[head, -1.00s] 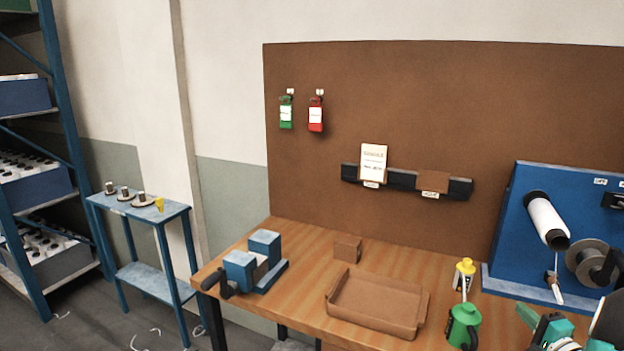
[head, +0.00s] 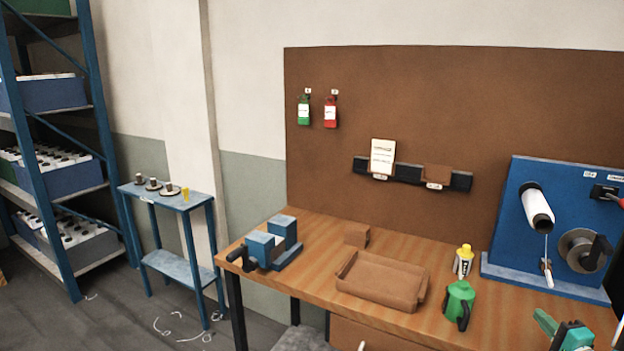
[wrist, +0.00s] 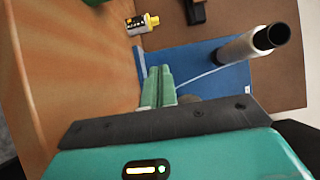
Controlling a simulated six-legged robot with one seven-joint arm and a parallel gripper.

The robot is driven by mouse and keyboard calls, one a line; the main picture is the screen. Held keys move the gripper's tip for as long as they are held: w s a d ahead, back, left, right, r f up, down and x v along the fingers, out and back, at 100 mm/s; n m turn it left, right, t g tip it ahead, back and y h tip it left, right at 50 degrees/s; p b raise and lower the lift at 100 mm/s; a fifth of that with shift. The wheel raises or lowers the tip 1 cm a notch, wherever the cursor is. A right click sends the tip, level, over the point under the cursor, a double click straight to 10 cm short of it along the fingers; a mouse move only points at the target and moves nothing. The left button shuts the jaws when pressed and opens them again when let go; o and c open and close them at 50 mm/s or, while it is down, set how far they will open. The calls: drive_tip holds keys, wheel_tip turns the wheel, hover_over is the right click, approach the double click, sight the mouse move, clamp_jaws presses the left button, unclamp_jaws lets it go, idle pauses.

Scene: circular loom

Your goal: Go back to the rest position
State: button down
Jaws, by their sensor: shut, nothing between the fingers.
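My gripper (head: 548,325) shows at the bottom right of the head view, in front of the workbench's right part and apart from the things on it. Its green fingers also show in the wrist view (wrist: 160,74), side by side and shut, with nothing held between them. They point toward the blue winding panel (head: 515,205), which stands at the right end of the bench. A white yarn cone (head: 537,208) and a grey reel (head: 578,250) are mounted on that panel. The rest of my arm is mostly out of the head view.
A blue side table (head: 165,200) and shelving (head: 95,130) stand left. Floor shows between them.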

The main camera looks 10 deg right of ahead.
drive_tip(key=w+a+r+n+g+y, duration=0.1)
drive_tip(key=a+r+n+g+y, duration=0.2)
drive_tip(key=a, duration=0.7)
drive_tip(key=a+r+n+g+y, duration=0.2)
drive_tip(key=a+n+y, duration=0.1)
drive_tip(key=a, duration=0.7)
drive_tip(key=w+a+r+n+g+y, duration=0.1)
drive_tip(key=a+r+n+g+y, duration=0.2)
drive_tip(key=a, duration=0.7)
drive_tip(key=s+a+n+g+h, duration=0.2)
drive_tip(key=s+a+n+g, duration=0.3)
drive_tip(key=s+a, duration=0.55)
drive_tip(key=s+a+r+n+h, duration=0.2)
drive_tip(key=s+h, duration=0.4)
drive_tip(key=s, duration=0.3)
drive_tip(key=shift+a+r+n+t, duration=0.3)
drive_tip(key=shift+a+n, duration=0.55)
drive_tip(key=shift+n, duration=0.35)
